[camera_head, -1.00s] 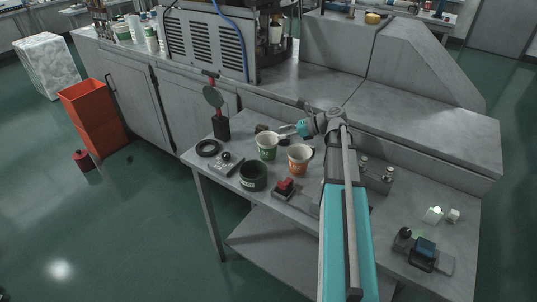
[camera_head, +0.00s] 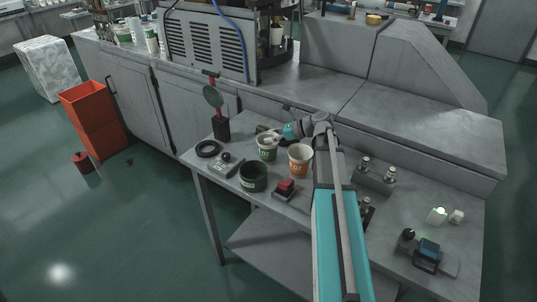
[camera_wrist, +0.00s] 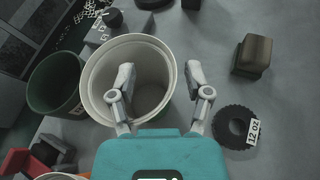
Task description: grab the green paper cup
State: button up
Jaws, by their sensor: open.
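The green paper cup (camera_head: 267,153), white-rimmed with green print, stands upright on the table between the dark green tub and the orange-printed cup. In the wrist view I look down into its open mouth (camera_wrist: 98,72). My gripper (camera_wrist: 160,72) is open, with its left finger over the cup's mouth and its right finger beyond the right rim. Nothing is between the fingers except part of the cup's rim in the picture; I cannot tell whether they touch it. In the head view my gripper (camera_head: 272,137) is just behind the cup's rim.
An orange-printed cup (camera_head: 300,163) stands close on the right. A dark green tub (camera_head: 253,183) stands in front; it also shows in the wrist view (camera_wrist: 45,95).

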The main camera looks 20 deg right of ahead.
jog(key=shift+x, duration=0.8)
jog(key=c, duration=0.9)
